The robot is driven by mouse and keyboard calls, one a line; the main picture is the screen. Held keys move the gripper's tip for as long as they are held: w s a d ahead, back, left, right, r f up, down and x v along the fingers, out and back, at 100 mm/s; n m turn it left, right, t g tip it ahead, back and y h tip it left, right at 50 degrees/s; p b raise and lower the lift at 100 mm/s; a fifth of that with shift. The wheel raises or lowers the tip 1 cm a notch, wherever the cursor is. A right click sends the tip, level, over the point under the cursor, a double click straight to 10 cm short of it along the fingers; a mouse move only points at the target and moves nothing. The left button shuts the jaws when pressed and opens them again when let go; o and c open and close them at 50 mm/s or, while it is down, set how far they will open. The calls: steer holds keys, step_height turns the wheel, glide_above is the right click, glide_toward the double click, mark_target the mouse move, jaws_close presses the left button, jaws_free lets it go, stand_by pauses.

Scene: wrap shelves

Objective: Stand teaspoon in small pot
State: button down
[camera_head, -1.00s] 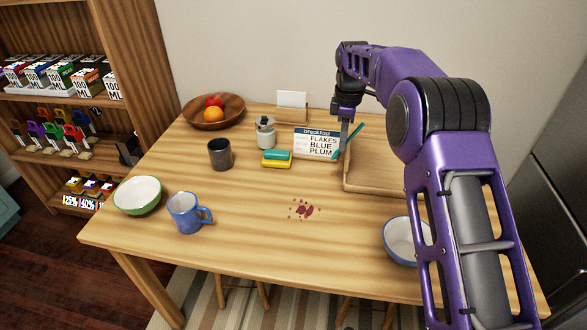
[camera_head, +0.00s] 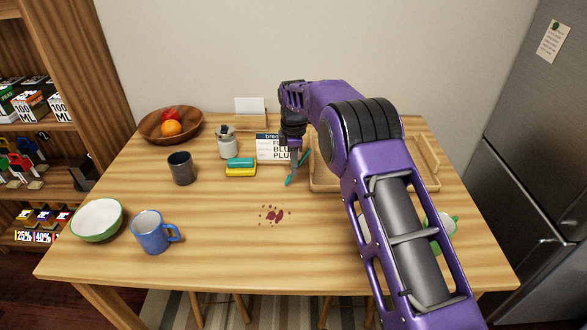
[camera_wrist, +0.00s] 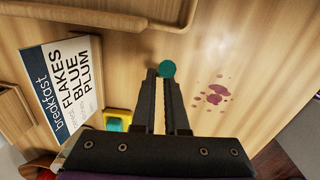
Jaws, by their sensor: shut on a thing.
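A teal, stick-like thing, seemingly the teaspoon (camera_head: 289,182), is in my gripper (camera_head: 294,170). It slants in the head view, its lower end towards the left. In the wrist view its round teal end (camera_wrist: 167,69) shows at the fingertips of my gripper (camera_wrist: 165,78). My gripper is shut on it, in front of the breakfast sign and beside the tray's left edge. A small pale pot (camera_head: 227,148) with a dark top or contents stands left of the sign, apart from my gripper. The spoon's bowl cannot be made out.
The breakfast sign (camera_head: 268,148) and a teal-and-yellow sponge (camera_head: 240,167) stand between pot and gripper. The wooden tray (camera_head: 323,184) is at right. A dark cup (camera_head: 181,168), blue mug (camera_head: 151,232) and green-rimmed bowl (camera_head: 97,219) are left. A red stain (camera_head: 274,215) marks the clear front middle.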

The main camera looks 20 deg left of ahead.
steer(key=shift+f, duration=0.3)
steer(key=shift+f, duration=0.1)
steer(key=shift+f, duration=0.1)
steer(key=c, duration=0.9)
jaws_free()
steer(key=shift+c, duration=0.2)
